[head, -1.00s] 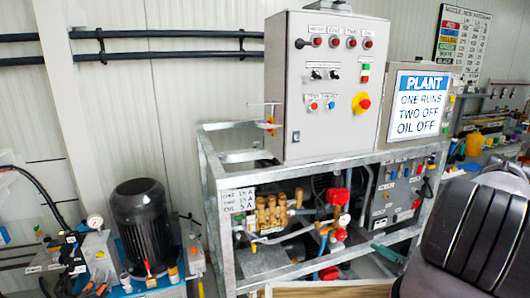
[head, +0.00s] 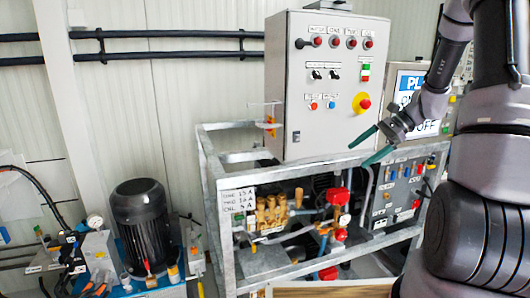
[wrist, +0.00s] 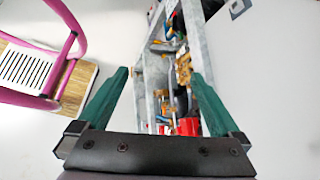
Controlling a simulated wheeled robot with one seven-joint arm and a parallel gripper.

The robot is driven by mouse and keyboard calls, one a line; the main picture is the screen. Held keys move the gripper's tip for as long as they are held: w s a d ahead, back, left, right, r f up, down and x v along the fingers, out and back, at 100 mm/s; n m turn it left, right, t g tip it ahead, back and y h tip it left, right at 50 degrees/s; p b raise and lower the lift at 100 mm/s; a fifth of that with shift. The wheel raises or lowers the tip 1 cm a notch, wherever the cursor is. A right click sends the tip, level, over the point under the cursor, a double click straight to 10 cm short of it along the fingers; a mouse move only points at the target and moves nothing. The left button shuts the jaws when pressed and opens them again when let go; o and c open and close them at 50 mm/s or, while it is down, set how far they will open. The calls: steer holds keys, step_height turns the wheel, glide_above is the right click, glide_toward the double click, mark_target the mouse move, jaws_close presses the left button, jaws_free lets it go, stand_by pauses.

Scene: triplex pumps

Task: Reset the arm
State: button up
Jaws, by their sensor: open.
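My gripper (head: 370,146) is at the right of the head view, with its two green fingers spread and nothing between them. It hangs in front of the pump rig, to the right of the grey control cabinet (head: 331,85) and over part of the plant sign (head: 408,84). In the wrist view, my gripper (wrist: 160,80) shows its green fingers wide apart. The rig frame (wrist: 150,75) and its red and brass parts appear beyond and between them. My arm covers the right side of the head view.
The metal rig frame (head: 215,185) holds brass pump fittings (head: 272,213) and red valves (head: 338,196). A black motor (head: 141,225) stands at lower left. In the wrist view, a pink tubular frame (wrist: 75,20) and a wooden board (wrist: 75,88) are at left. Pale floor is open around the rig.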

steer(key=s+a+r+n+t+h, duration=0.2)
steer(key=s+r+n+t+h, duration=0.1)
steer(key=s+r, duration=0.6)
steer(key=s+a+r+n+t+h, duration=0.2)
steer(key=s+r+n+t+h, duration=0.1)
steer(key=s+r+n, duration=0.4)
steer(key=s+r+h, duration=0.1)
steer(key=s+r, duration=0.1)
steer(key=s, duration=0.2)
steer(key=shift+a+r+n+h, duration=0.3)
steer(key=shift+a+r+h, duration=0.1)
steer(key=shift+w, duration=0.1)
stand_by(0.5)
